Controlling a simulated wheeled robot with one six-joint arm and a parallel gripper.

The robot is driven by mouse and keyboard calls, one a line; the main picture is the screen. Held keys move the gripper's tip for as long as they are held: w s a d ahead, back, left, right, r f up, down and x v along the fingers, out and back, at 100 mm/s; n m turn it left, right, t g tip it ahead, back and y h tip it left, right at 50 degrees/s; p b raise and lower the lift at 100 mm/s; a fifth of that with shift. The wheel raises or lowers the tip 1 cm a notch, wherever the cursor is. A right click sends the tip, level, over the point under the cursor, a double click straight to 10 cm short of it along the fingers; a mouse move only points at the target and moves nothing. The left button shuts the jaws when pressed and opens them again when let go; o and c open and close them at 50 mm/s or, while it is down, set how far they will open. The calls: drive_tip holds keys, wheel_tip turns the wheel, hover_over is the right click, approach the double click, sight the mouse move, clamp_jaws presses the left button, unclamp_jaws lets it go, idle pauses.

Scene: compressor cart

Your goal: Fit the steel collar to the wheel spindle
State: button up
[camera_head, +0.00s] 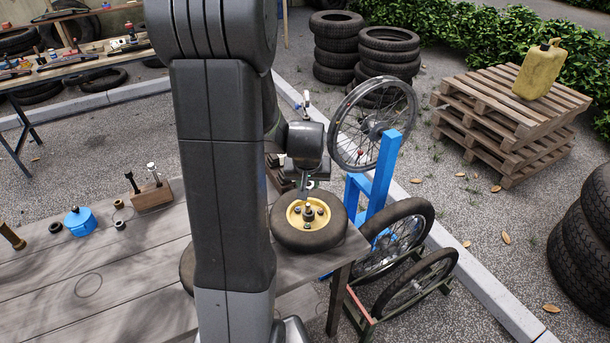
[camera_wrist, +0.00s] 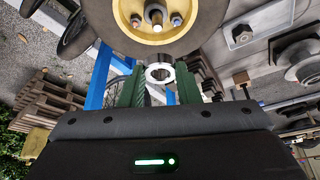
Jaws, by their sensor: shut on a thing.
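The steel collar (camera_wrist: 160,73) is a short bright ring in the wrist view. My gripper (camera_wrist: 158,84) is shut on it, with a green-faced finger on each side. The wheel (camera_head: 293,238) lies flat on the near table's right end, with a black tyre and yellow hub. Its spindle (camera_head: 309,212) stands up from the hub centre, ringed by bolts. The spindle end (camera_wrist: 154,17) also shows in the wrist view, apart from the collar.
On the table (camera_head: 130,270) are a blue pot (camera_head: 80,221), a wooden block (camera_head: 151,195) with upright tools, and several small rings left of my arm. A blue stand (camera_head: 385,170) with a spoked wheel (camera_head: 345,125) is close behind the right end. My arm hides the table's middle.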

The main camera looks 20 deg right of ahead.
sight(308, 207)
drive_tip(key=shift+b, duration=0.3)
drive_tip(key=shift+f+b, duration=2.35)
drive_tip(key=shift+f, duration=0.35)
drive_tip(key=shift+f+b, duration=2.25)
drive_tip(key=shift+b, duration=0.2)
drive_tip(key=o, duration=1.5)
drive_tip(key=shift+r, duration=0.1)
drive_tip(key=shift+c, duration=0.2)
drive_tip(key=shift+s, duration=0.1)
drive_tip(key=p+v, duration=0.4)
drive_tip(key=v, duration=0.3)
drive_tip(key=shift+r, duration=0.15)
